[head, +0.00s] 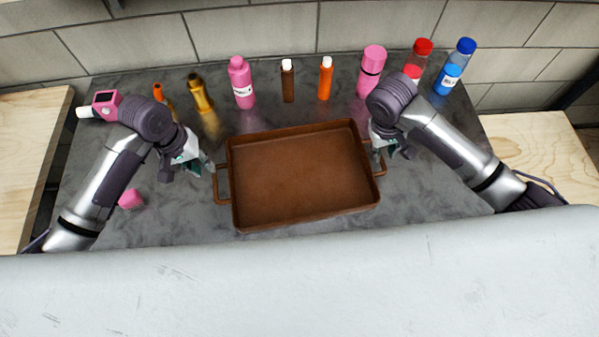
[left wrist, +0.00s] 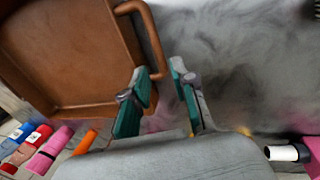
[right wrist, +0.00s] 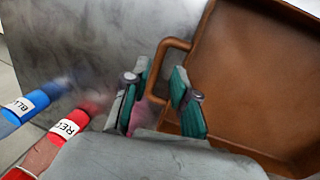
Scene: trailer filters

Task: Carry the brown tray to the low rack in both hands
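The brown tray (head: 300,175) lies flat on the dark grey counter, a loop handle at each short side. My left gripper (head: 211,168) is at its left handle (head: 219,186). In the left wrist view the fingers (left wrist: 158,85) are apart, and the handle (left wrist: 152,42) reaches the gap between their tips. My right gripper (head: 378,152) is at the right handle (head: 380,164). In the right wrist view its fingers (right wrist: 157,90) are apart, with the handle (right wrist: 157,68) running into the gap between them. Contact cannot be told. No low rack is recognisable.
Several bottles stand along the tiled back wall, including a pink one (head: 241,82) and a blue-capped one (head: 455,68). A small pink object (head: 131,198) lies left of the tray. Pale wooden surfaces flank the counter at left (head: 28,150) and right (head: 545,160).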

